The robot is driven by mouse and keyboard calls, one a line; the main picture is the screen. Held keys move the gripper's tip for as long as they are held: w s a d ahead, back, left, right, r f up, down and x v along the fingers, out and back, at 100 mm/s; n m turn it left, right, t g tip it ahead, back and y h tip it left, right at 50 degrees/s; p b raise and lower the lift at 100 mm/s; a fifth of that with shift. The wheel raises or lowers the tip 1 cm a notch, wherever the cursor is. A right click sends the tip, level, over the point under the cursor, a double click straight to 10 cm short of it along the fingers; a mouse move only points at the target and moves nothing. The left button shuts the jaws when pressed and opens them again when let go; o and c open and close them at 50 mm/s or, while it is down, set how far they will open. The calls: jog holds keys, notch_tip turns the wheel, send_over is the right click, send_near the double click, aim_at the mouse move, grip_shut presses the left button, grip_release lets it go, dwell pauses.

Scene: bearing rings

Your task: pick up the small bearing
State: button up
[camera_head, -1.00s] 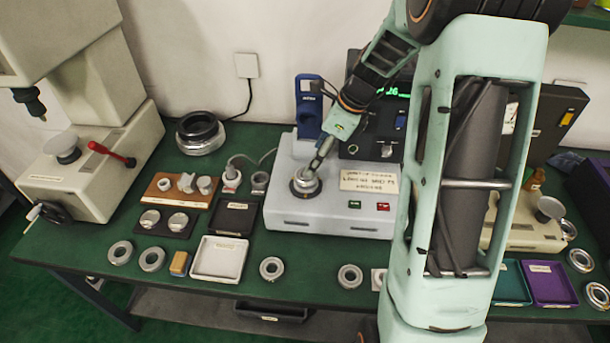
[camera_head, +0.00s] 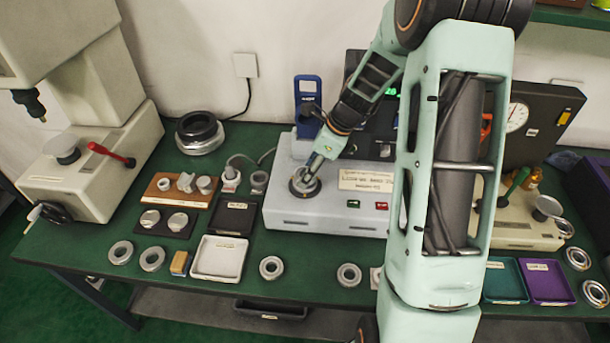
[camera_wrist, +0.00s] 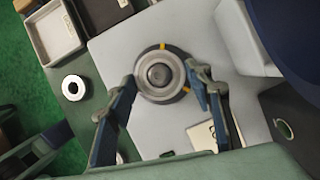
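A round metal bearing (camera_wrist: 158,74) sits on the dark round seat (camera_wrist: 163,95) of the grey tester (camera_head: 325,215). I take it for the small bearing, though other rings lie about. My gripper (camera_wrist: 161,73) is open in the wrist view, with one finger on each side of the bearing and gaps showing between. In the head view my gripper (camera_head: 308,176) is low over the seat and partly hides the bearing. I cannot tell how far its tips are above the seat.
Several loose rings lie along the table front, including one (camera_head: 271,268) beside a white tray (camera_head: 203,276). A press (camera_head: 100,150) with a red-handled lever stands left. Teal and purple trays (camera_head: 549,297) lie right.

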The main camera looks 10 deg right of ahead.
jog(key=c, duration=0.8)
jog(key=shift+r, duration=0.1)
